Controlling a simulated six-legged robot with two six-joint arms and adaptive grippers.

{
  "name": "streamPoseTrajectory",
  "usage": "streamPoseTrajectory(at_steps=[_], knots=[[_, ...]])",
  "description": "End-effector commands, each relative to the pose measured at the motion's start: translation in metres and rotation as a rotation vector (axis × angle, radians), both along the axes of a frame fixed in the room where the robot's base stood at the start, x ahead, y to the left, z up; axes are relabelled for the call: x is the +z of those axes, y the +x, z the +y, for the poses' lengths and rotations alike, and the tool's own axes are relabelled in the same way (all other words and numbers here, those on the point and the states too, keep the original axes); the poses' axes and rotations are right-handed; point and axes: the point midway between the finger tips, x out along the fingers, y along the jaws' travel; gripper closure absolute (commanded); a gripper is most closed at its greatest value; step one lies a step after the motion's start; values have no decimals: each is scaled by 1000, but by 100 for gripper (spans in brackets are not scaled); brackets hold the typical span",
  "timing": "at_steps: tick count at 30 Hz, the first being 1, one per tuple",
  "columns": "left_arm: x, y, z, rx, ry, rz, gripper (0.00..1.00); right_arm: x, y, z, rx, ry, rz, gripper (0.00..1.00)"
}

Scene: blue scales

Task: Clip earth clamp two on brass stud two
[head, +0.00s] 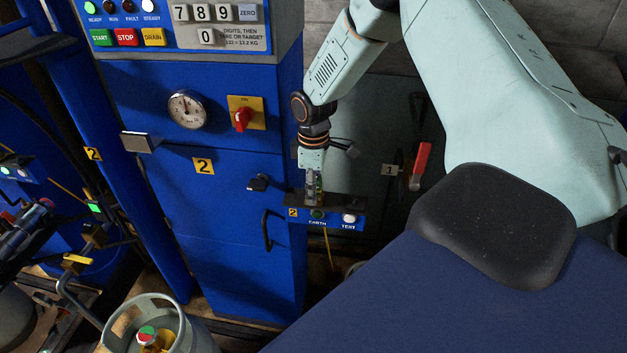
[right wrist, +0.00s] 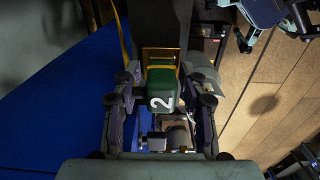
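My right gripper (head: 314,196) points down at the small blue box (head: 331,217) marked 2, EARTH and TEST on the blue scale cabinet. The green earth clamp two (right wrist: 161,88), with a white 2, sits between its fingers in the right wrist view, where my right gripper (right wrist: 161,84) looks shut on it. In the head view the clamp shows only as a bit of green between the fingers. Brass stud two cannot be made out clearly; metal parts (right wrist: 177,135) show below the clamp in the right wrist view. My left gripper is not in view.
The blue cabinet (head: 236,235) carries a dial (head: 187,109), a red rotary switch (head: 242,119) and a keypad. A red-handled valve (head: 420,166) marked 1 is right of the box. A yellow cord (head: 328,248) hangs below the box. A grey cylinder (head: 158,318) stands at bottom left.

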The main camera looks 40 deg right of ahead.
Motion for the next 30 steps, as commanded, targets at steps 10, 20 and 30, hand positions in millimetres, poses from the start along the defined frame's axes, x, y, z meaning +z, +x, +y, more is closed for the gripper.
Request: streamPoseTrajectory(at_steps=[10, 20, 30], knots=[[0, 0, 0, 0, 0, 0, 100, 1, 0, 0, 0, 1, 1, 50], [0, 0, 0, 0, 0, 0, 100, 47, 2, 0, -1, 2, -6, 50], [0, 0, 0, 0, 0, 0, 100, 107, 1, 0, -1, 1, -3, 50]])
